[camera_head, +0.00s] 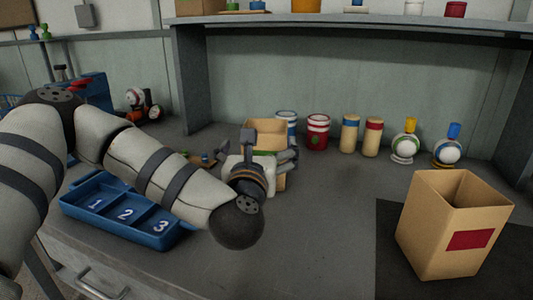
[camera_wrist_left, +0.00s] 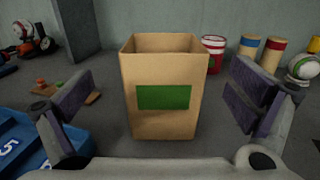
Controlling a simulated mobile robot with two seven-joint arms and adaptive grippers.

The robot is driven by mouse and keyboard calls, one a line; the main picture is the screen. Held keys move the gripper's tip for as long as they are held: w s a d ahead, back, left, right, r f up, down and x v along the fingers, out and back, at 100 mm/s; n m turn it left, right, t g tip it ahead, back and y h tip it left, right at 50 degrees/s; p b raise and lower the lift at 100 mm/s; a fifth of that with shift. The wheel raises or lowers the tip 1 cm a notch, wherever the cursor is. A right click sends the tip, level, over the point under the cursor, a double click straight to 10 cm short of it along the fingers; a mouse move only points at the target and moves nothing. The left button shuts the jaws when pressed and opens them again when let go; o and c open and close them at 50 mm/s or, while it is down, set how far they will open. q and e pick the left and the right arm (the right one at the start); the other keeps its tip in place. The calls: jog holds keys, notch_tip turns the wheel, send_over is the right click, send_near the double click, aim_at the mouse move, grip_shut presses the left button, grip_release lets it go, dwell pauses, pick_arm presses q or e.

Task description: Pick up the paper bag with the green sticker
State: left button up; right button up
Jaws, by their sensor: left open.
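The paper bag with the green sticker (camera_wrist_left: 165,68) stands upright and open-topped in the left wrist view. Its green sticker (camera_wrist_left: 164,97) faces the camera. In the head view this bag (camera_head: 266,133) is partly hidden behind my left gripper (camera_head: 262,158). In the left wrist view my left gripper (camera_wrist_left: 167,105) is open, with one finger on each side of the bag and gaps between the fingers and its sides. A second paper bag with a red sticker (camera_head: 457,205) stands at the right in the head view. My right gripper is not in view.
A blue numbered tray (camera_head: 120,208) lies under my left arm. Behind the green-sticker bag stand a red can (camera_head: 318,132), two cylinders (camera_head: 349,133) and ball figures (camera_head: 405,143). A dark mat (camera_head: 392,262) lies under the red-sticker bag. The front middle table is clear.

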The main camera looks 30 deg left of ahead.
pick_arm(q)
send_near(265, 131)
jog(key=w+r, duration=0.1)
jog(key=w+a+r, duration=0.1)
jog(key=w, duration=0.1)
jog(key=shift+w+a+r, duration=0.1)
jog(key=shift+w+r, duration=0.1)
jog(key=shift+r, duration=0.1)
jog(key=c, duration=1.3)
